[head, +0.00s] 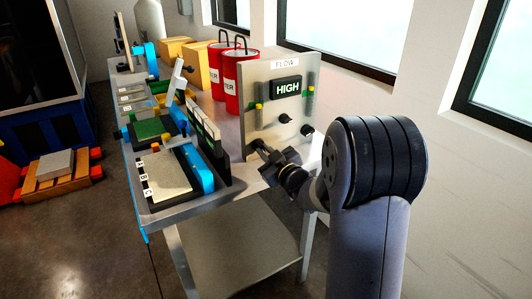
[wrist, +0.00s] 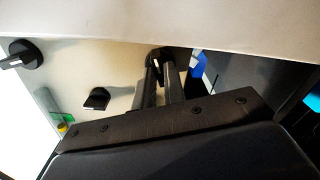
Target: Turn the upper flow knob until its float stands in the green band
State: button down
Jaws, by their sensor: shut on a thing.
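The upright flow panel (head: 270,68) carries a dark display (head: 286,87) reading HIGH in green-white letters. A left tube (head: 259,90) and a right tube (head: 310,85) have green bands and small yellow floats; exact float heights are too small to judge. My gripper (head: 263,149) is at the panel's lower left, shut on a dark knob (wrist: 158,54), which the fingers partly cover. Two other black knobs stand free on the panel, a middle one (head: 284,118) and a right one (head: 307,129); they also show in the wrist view, one nearer (wrist: 97,98) and one at the edge (wrist: 20,54).
Red cylinders (head: 240,75) and yellow boxes (head: 205,60) stand behind the panel. Trays and a dark rack (head: 212,150) with a blue part (head: 203,178) lie left of my gripper. The bench's front edge is close below my gripper.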

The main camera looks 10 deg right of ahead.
jog(key=c, duration=1.5)
grip_release()
jog(key=v, duration=1)
jog(key=shift+s+d, duration=0.15)
jog(key=shift+s, duration=0.25)
jog(key=shift+w, duration=0.1)
jog(key=x, duration=1)
jog(key=shift+w, duration=0.3)
